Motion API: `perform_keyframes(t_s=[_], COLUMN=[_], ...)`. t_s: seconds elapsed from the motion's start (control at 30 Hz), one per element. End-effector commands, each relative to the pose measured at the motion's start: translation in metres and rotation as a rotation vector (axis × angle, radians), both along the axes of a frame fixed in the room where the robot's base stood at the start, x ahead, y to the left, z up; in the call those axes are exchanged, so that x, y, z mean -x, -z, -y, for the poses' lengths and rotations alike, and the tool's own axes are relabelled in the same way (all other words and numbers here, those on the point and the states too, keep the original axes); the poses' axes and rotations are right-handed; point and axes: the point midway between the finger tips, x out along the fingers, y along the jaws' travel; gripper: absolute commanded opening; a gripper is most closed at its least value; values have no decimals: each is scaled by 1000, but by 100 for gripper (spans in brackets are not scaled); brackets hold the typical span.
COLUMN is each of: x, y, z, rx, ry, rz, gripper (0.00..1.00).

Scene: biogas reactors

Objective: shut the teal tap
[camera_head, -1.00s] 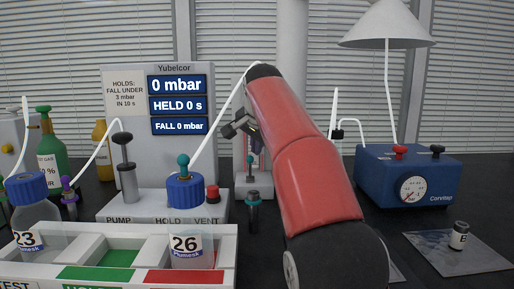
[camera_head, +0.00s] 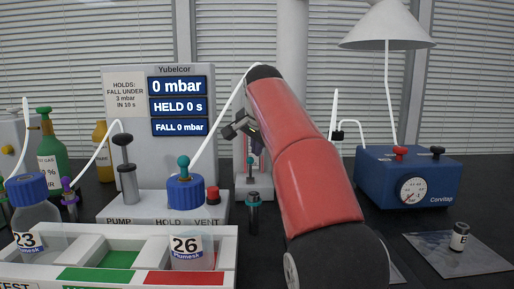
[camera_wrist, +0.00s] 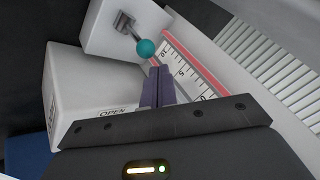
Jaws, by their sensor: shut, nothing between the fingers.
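The teal tap is a lever with a round teal knob (camera_wrist: 146,47) on a metal stem, set on a white block, in the wrist view. In the head view its teal knob (camera_head: 250,160) shows below my gripper (camera_head: 236,128), in front of a white gauge stand. In the wrist view my gripper (camera_wrist: 158,68) is shut and empty. Its fingertips appear just short of the knob, slightly to its right; I cannot tell whether they touch it. The word OPEN (camera_wrist: 111,111) is printed on the white housing beside the fingers.
A red-edged scale (camera_wrist: 185,75) stands right beside the fingertips. A bottle marked 26 (camera_head: 190,248) sits in a white rack (camera_head: 120,230). The grey pump unit (camera_head: 110,85) is at left, the blue Corvitop box (camera_head: 440,180) at right. A small teal-collared part (camera_head: 253,213) stands before the stand.

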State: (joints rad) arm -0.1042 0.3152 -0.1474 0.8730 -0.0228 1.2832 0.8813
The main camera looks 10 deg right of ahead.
Motion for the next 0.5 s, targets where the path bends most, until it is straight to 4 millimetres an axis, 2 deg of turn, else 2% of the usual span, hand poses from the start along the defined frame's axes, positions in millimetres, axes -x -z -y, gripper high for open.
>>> perform_keyframes(t_s=[0.37,0.5], x=[0,0], y=[-1,-6], z=[0,0], rx=[0,0], ry=[0,0], rz=[0,1], gripper=[0,0])
